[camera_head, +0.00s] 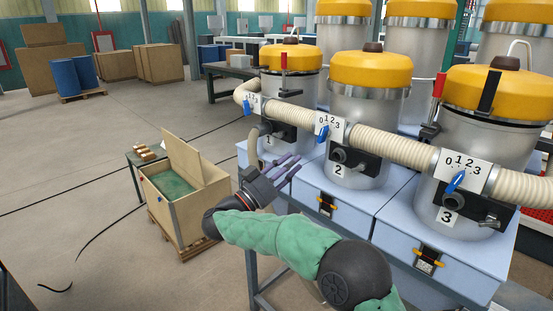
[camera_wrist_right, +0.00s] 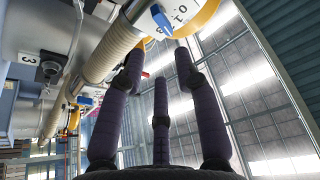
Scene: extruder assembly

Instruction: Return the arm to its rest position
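My right arm, in a green sleeve, reaches from the bottom right of the head view. My right gripper (camera_head: 288,166) has purple fingers, spread apart with nothing between them. It hangs in front of the machines, between hopper 1 (camera_head: 285,88) and hopper 2 (camera_head: 345,150), above the pale blue cabinets. In the right wrist view the three fingers of the right gripper (camera_wrist_right: 160,75) stand apart and empty. A white dial with a blue pointer (camera_wrist_right: 160,20) and a ribbed hose (camera_wrist_right: 115,45) show beyond them. My left gripper is not in view.
Hopper 3 (camera_head: 483,140) stands at the right. Dials with blue pointers (camera_head: 455,181) sit along the ribbed hose (camera_head: 395,148). An open wooden crate (camera_head: 188,215) with green contents stands left of my gripper. The floor (camera_head: 110,160) at the left is mostly clear.

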